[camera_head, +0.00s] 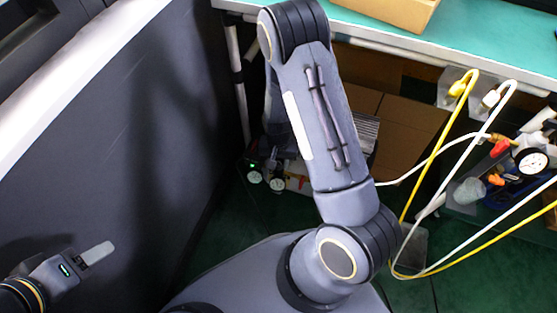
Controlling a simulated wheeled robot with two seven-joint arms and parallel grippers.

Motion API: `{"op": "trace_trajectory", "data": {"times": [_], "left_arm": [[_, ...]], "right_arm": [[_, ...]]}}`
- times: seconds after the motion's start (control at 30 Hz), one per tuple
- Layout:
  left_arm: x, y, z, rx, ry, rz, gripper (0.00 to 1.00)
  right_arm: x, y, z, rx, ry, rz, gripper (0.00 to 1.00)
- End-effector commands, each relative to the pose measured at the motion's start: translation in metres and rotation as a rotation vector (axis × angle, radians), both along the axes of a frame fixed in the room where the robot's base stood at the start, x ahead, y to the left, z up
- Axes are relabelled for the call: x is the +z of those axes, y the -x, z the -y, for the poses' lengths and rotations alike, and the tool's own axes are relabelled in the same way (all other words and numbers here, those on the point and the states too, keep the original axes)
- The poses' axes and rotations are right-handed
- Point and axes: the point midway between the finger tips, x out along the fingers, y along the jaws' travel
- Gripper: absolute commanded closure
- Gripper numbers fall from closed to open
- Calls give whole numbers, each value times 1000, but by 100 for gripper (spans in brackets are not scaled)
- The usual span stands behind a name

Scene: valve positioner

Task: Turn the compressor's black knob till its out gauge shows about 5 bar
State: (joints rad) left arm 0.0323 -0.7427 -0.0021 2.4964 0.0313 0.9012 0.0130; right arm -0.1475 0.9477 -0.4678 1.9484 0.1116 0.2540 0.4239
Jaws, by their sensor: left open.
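The black knob cannot be made out clearly. My left gripper (96,253) is at the lower left, open and empty, in front of the dark panel and well apart from the compressor.
A green-topped bench (460,40) crosses the top, with a cardboard box (390,10) on it. Yellow (437,150) and white hoses hang at the right, near another gauge (532,162) with a red handle. A dark panel (120,130) fills the left.

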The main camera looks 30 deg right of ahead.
Motion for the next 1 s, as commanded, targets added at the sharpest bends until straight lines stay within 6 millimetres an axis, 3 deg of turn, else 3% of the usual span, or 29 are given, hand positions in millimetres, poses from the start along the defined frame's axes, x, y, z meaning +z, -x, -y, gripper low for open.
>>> {"op": "trace_trajectory", "data": {"times": [0.07,0.47,0.5,0.63,1.0], "left_arm": [[0,0,0,0,0,0,45],[5,0,0,0,0,0,45],[5,0,0,0,0,0,45],[5,0,0,0,0,0,45],[8,0,0,0,0,0,45]], "right_arm": [[0,0,0,0,0,0,89],[0,0,0,-101,0,0,89],[0,0,0,-101,0,0,64],[0,0,0,-101,0,0,47],[7,0,0,-100,0,1,45]]}}
